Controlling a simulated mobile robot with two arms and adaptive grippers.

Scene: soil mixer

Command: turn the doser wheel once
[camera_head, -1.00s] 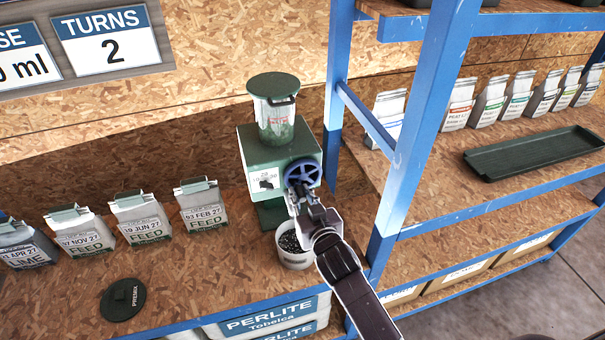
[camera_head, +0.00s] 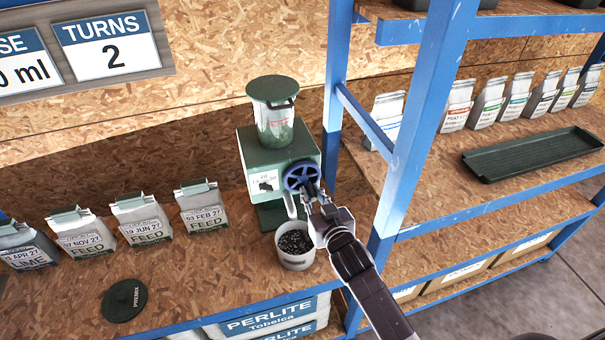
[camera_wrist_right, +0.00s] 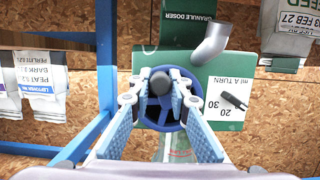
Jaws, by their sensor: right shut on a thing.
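The green granule doser (camera_head: 262,160) stands on the wooden shelf, with a lidded clear hopper (camera_head: 279,120) on top. Its blue spoked wheel (camera_head: 299,172) is on the front; in the right wrist view the wheel (camera_wrist_right: 152,124) appears upside down behind the fingers. My right gripper (camera_head: 313,190) is at the wheel's lower right edge. In the wrist view its fingers (camera_wrist_right: 160,84) close around the wheel's dark knob (camera_wrist_right: 160,81). A white pot (camera_head: 295,252) with dark contents stands under the grey spout (camera_head: 291,206). My left gripper is not in view.
Feed and lime bags (camera_head: 203,208) line the shelf at left, with a dark premix lid (camera_head: 124,300) in front. A blue rack post (camera_head: 420,120) rises close to the right of my arm. A sign (camera_head: 111,44) reads "TURNS 2".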

